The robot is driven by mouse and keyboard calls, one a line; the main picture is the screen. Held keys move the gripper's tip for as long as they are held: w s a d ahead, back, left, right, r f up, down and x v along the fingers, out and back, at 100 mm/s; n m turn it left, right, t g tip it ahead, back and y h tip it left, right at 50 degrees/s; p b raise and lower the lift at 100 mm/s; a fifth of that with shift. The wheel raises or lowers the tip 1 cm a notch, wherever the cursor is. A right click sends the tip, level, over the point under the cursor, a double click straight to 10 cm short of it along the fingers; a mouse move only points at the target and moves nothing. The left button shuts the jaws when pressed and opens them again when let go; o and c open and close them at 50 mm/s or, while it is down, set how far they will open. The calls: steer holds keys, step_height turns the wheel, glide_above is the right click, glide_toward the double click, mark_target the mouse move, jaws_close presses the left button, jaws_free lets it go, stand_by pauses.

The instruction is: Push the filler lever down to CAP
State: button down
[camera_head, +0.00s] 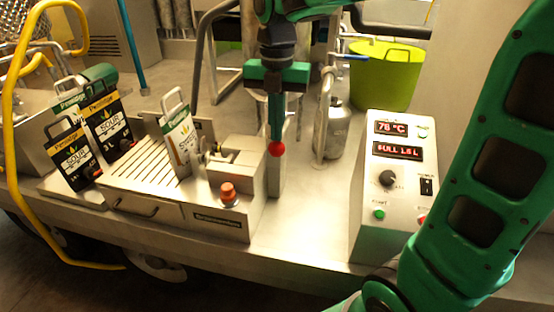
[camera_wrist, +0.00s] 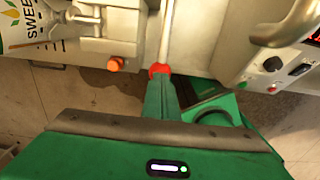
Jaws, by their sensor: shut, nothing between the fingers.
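The filler lever's red ball knob (camera_head: 276,149) is in the middle of the head view, beside the filler block (camera_head: 236,166). My gripper (camera_head: 276,138) is shut and empty, pointing down, with its green fingertips right at the top of the knob. In the wrist view the red knob (camera_wrist: 159,70) sits at the tips of my shut fingers (camera_wrist: 161,82), with a pale rod (camera_wrist: 167,35) running away from it. Whether the tips touch the knob or hover just over it I cannot tell. No CAP mark is readable.
An orange-red button (camera_head: 229,193) sits on the filler's front. Juice pouches (camera_head: 180,140) stand left of it. A control box (camera_head: 392,180) reading 76 °C and "FULL 1.5 L" stands right. A metal canister (camera_head: 336,130) and a yellow-green tub (camera_head: 386,75) are behind.

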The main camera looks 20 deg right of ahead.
mark_target(278, 150)
steer(key=shift+f, duration=1.85)
steer(key=shift+w+d+f, duration=0.15)
steer(key=shift+w+f, duration=0.05)
steer(key=shift+f, duration=0.7)
steer(key=shift+w+d+f, duration=0.15)
steer(key=shift+f, duration=0.75)
steer(key=shift+r, duration=5.05)
steer(key=shift+s, duration=0.1)
